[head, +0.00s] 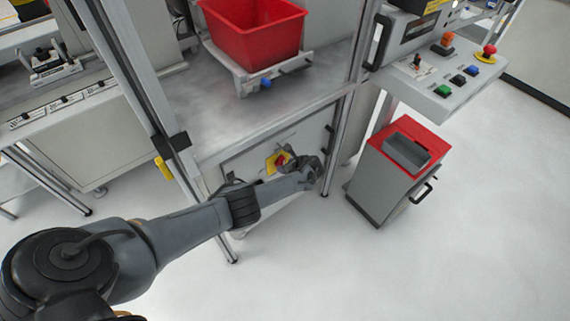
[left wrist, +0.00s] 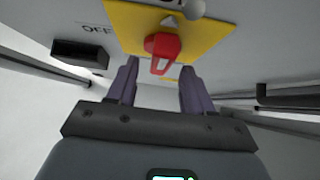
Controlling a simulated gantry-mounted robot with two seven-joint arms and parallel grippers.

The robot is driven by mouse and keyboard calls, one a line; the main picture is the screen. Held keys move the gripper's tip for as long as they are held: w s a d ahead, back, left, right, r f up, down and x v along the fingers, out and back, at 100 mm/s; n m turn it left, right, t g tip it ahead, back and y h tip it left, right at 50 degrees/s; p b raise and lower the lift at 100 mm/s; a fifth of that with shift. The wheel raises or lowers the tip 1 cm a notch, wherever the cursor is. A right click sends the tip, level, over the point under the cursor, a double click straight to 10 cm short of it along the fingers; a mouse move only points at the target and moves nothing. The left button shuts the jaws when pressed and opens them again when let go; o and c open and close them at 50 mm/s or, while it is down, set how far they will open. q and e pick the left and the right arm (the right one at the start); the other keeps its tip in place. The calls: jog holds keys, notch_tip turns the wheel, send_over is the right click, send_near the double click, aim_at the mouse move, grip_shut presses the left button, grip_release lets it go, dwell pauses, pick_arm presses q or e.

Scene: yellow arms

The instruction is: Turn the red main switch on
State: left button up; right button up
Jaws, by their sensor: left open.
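The red main switch (left wrist: 162,47) sits on a yellow plate (left wrist: 207,38) on a grey cabinet front. Its handle points down in the left wrist view, and the lettering "OFF" shows left of the plate. In the head view the switch (head: 281,160) is small and partly hidden by my left gripper (head: 288,155). My left gripper (left wrist: 158,72) is open and empty, its two dark fingers pointing at the switch. The handle's lower end shows between the fingertips; I cannot tell how far ahead it is. My right gripper is not in view.
A worktop (head: 215,110) with a red bin (head: 255,28) lies above the cabinet. A metal post (head: 345,95) stands right of my gripper. A grey and red waste bin (head: 395,170) stands on the floor at right, below a button panel (head: 450,85). The floor in front is clear.

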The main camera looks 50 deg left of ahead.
pick_arm(q)
jog(key=p+v, duration=0.5)
jog(key=v, duration=0.3)
jog(key=shift+d+r+p, duration=0.2)
jog(key=shift+d+p, duration=0.1)
